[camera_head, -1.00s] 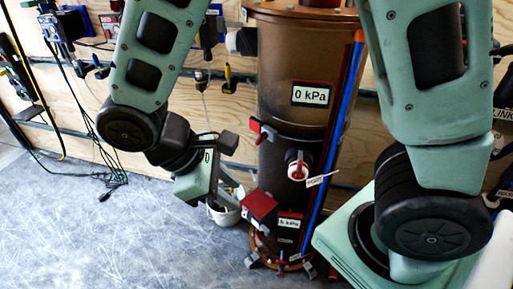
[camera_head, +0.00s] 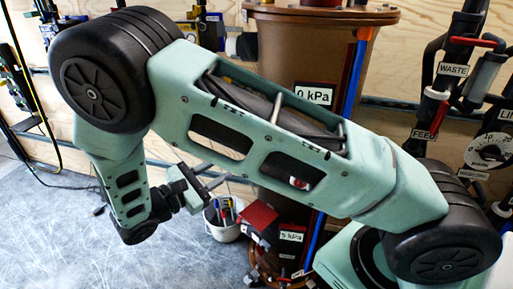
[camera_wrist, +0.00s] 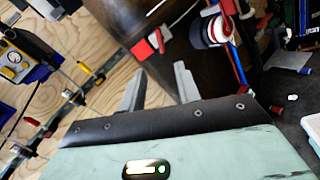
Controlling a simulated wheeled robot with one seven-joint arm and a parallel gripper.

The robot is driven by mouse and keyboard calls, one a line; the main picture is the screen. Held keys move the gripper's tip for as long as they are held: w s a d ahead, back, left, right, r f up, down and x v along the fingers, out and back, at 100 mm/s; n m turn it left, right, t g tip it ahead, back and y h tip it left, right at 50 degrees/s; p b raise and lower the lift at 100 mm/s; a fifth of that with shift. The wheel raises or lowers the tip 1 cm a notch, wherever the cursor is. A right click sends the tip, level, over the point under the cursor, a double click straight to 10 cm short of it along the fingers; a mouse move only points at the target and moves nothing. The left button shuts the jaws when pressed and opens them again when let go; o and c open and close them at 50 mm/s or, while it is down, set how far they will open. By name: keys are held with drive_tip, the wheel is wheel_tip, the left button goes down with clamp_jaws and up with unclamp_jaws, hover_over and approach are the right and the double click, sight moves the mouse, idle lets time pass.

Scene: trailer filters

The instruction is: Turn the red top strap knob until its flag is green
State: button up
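The brown cylinder (camera_head: 290,52) stands behind my arm, with a "0 kPa" label near its top. In the wrist view a small red knob-like part (camera_wrist: 146,47) with a pale piece beside it sits on the dark cylinder wall. I cannot tell for sure that it is the top strap knob, and I see no green flag. In the head view my arm hides that part of the cylinder. My gripper (camera_head: 208,185) is left of the cylinder. In the wrist view its two grey fingers (camera_wrist: 160,92) are apart and empty, short of the red part.
A red-and-white round valve (camera_wrist: 213,32) sits to the right in the wrist view. A red box (camera_head: 258,217) and a white bucket of tools (camera_head: 222,222) are low by the cylinder. A blue tube (camera_head: 318,235) runs down its side.

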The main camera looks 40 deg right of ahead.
drive_tip(key=w+d, duration=0.2)
drive_tip(key=d, duration=1.2)
drive_tip(key=shift+p, duration=0.45)
clamp_jaws()
